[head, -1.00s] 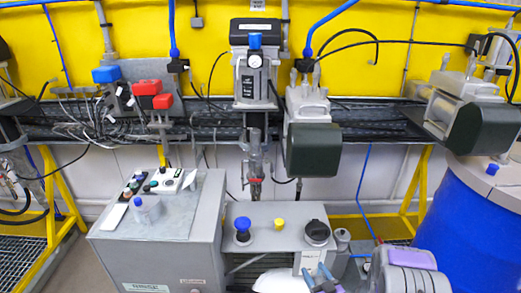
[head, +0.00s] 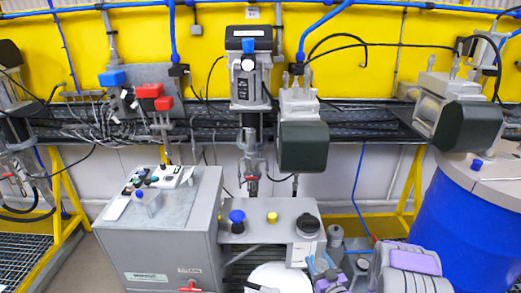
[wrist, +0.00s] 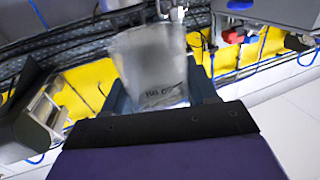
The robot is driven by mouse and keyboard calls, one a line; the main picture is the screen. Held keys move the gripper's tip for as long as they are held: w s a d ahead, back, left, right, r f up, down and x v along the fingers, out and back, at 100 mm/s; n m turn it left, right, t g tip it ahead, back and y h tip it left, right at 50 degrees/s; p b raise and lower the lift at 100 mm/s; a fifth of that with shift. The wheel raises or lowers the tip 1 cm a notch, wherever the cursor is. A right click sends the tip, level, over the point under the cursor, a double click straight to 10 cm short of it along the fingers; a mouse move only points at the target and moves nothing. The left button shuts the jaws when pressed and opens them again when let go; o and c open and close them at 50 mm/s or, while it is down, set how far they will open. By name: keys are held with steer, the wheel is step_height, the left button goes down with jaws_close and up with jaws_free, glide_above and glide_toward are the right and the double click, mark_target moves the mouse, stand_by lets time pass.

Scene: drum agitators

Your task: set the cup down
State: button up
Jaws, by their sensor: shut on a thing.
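A translucent greyish cup (wrist: 152,65) with dark lettering near its lower edge fills the middle of the wrist view, somewhat blurred. My gripper (wrist: 162,92) is shut on it, with dark fingers on both sides and the purple palm below. In the head view my gripper (head: 322,268) is at the bottom edge, right of centre. I cannot clearly make out the held cup there.
A grey cabinet (head: 155,245) stands at the left; its top carries a control panel (head: 165,178) and a small clear item with blue (head: 150,200). A blue drum (head: 470,225) stands right. A white round thing (head: 280,275) is at bottom centre.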

steer(key=w+a+r+m+h, duration=0.1)
steer(key=w+r+h, duration=0.1)
steer(key=w+r, duration=0.4)
steer(key=w+r+m+h, duration=0.1)
steer(key=w+r, duration=0.3)
steer(key=r, duration=0.5)
steer(key=w+a+r+m+h, duration=0.1)
steer(key=a+r, duration=0.2)
steer(key=r, duration=0.5)
steer(key=w+a+r+h, duration=0.1)
steer(key=a+r, duration=0.2)
steer(key=r, duration=0.5)
steer(key=s+f, duration=0.4)
steer(key=f, duration=0.4)
steer(key=s+f, duration=0.4)
steer(key=f, duration=0.3)
steer(key=shift+d+f+t, duration=0.2)
steer(key=shift+f+t, duration=0.1)
steer(key=shift+f, duration=0.05)
steer(key=shift+w, duration=0.1)
